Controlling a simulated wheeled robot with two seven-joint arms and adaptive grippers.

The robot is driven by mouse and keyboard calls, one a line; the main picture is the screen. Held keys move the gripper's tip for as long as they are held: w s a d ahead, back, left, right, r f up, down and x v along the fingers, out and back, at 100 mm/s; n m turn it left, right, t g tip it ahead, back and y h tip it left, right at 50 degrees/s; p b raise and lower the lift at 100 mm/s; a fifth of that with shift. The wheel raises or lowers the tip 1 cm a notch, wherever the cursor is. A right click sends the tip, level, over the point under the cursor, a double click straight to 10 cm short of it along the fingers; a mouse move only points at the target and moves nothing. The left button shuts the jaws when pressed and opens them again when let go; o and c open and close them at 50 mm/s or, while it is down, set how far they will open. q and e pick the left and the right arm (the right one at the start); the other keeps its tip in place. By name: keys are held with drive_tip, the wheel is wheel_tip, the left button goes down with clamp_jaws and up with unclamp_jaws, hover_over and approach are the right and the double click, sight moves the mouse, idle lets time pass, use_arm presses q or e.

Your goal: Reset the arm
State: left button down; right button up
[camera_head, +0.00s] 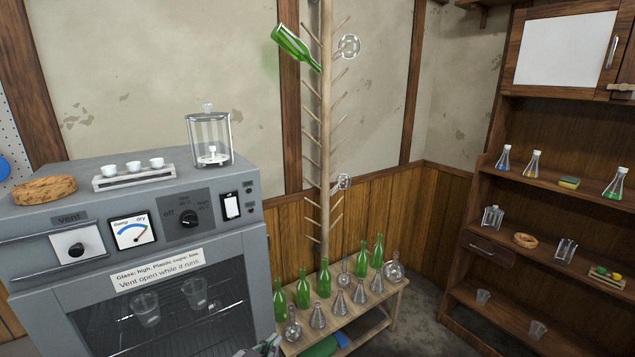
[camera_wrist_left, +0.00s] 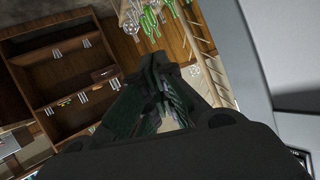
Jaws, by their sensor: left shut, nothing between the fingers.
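My left gripper (camera_head: 266,347) just shows at the bottom edge of the head view, in front of the low bench and beside the oven's right corner. Most of it and its arm are cut off. In the left wrist view its dark fingers (camera_wrist_left: 160,75) come together at the tips, shut with nothing between them. The right gripper is in neither view.
A grey drying oven (camera_head: 262,270) fills the lower left. A low wooden bench (camera_head: 398,302) holds green bottles and clear flasks. A pegged drying rack (camera_head: 326,130) holds a tilted green bottle (camera_head: 297,48). Wooden shelves (camera_head: 550,208) with glassware stand at right.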

use_arm(q)
drive_tip(key=s+a+f+n+g+y, duration=0.2)
drive_tip(key=s+a+f+g, duration=0.3)
drive_tip(key=s, duration=0.4)
drive_tip(key=s+a+f+n+g+y, duration=0.2)
drive_tip(key=s+a+f+g+y, duration=0.15)
drive_tip(key=s+a, duration=0.45)
drive_tip(key=s+d+f+g, duration=0.1)
drive_tip(key=s+f, duration=0.1)
drive_tip(key=f, duration=1.4)
drive_tip(key=s+d+f+g, duration=0.1)
drive_tip(key=s+f, duration=0.1)
drive_tip(key=f, duration=1.5)
drive_tip(key=s+a+f, duration=0.2)
drive_tip(key=s+f, duration=0.8)
drive_tip(key=s, duration=0.1)
drive_tip(key=s+a+f+g, duration=0.1)
drive_tip(key=s+a+f, duration=0.1)
drive_tip(key=s+f, duration=0.8)
drive_tip(key=shift+s+h, duration=0.35)
drive_tip(key=shift+s, duration=0.55)
